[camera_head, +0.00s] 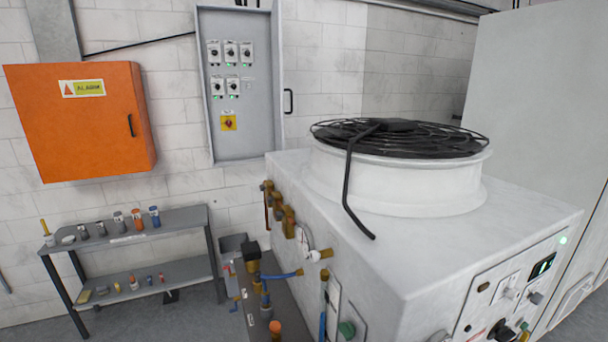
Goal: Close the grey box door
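The grey box (238,137) is mounted on the white wall, left of centre. It is open, and its inner panel with several switches, green lights and a yellow-and-red rotary switch shows. Its door (279,60) appears as a narrow grey strip at the right side of the box, seen almost edge-on, standing out from the box. A black handle (288,101) shows just right of this strip. Neither of my grippers is in view.
A large white machine (340,240) with a black fan grille (400,134) fills the right and centre foreground. An orange box (85,130) hangs at left. A grey shelf table (190,219) with small items stands below it. Pipes and valves (254,262) jut out by the machine.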

